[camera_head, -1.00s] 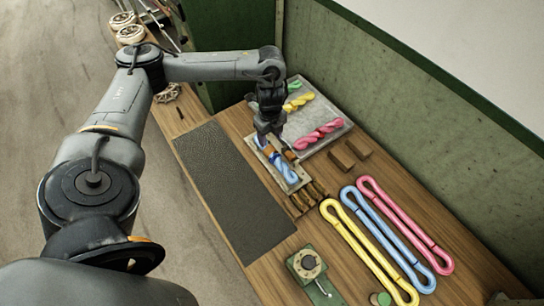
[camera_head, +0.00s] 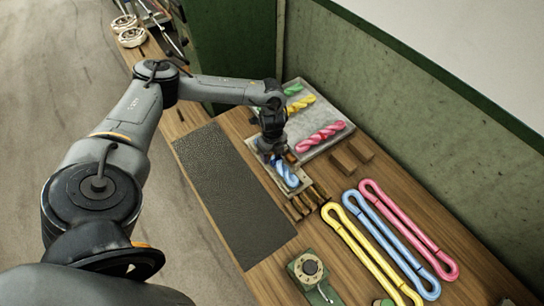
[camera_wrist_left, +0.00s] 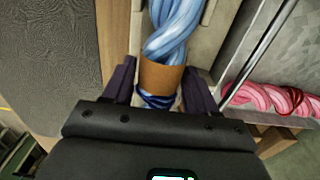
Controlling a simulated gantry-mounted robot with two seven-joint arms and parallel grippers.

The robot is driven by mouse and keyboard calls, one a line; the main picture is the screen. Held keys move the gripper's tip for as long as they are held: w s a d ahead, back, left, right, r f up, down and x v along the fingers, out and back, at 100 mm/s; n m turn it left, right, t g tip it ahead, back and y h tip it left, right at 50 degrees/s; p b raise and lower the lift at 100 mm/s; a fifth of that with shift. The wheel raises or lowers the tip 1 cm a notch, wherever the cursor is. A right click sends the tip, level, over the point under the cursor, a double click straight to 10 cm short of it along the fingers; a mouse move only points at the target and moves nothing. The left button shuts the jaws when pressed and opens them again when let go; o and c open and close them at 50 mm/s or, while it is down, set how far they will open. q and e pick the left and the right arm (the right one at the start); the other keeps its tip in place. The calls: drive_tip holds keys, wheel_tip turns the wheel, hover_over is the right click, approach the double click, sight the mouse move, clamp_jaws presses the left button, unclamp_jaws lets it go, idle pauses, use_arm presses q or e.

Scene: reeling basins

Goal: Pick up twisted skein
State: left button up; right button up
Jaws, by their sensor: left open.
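A blue twisted skein (camera_head: 288,176) lies in a small pale tray (camera_head: 302,183) at the table's middle. In the left wrist view the blue skein (camera_wrist_left: 176,28) runs away from me, with a brown band (camera_wrist_left: 161,78) around its near part. My left gripper (camera_head: 277,152) is over the near-wall end of that tray and hides part of the skein. In the left wrist view my left gripper (camera_wrist_left: 160,90) is open, with one finger on each side of the banded part. I cannot tell whether the fingers touch it. My right gripper is not in view.
A grey tray (camera_head: 334,141) behind holds pink (camera_head: 320,136), yellow (camera_head: 300,104) and green twisted skeins. Wooden blocks (camera_head: 345,161) sit beside it. Long yellow, blue (camera_head: 392,240) and pink loops lie at the right. A dark mat (camera_head: 232,195) lies bare at the left.

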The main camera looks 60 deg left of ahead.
use_arm(q)
drive_tip(key=shift+f, duration=0.1)
drive_tip(key=c, duration=0.9)
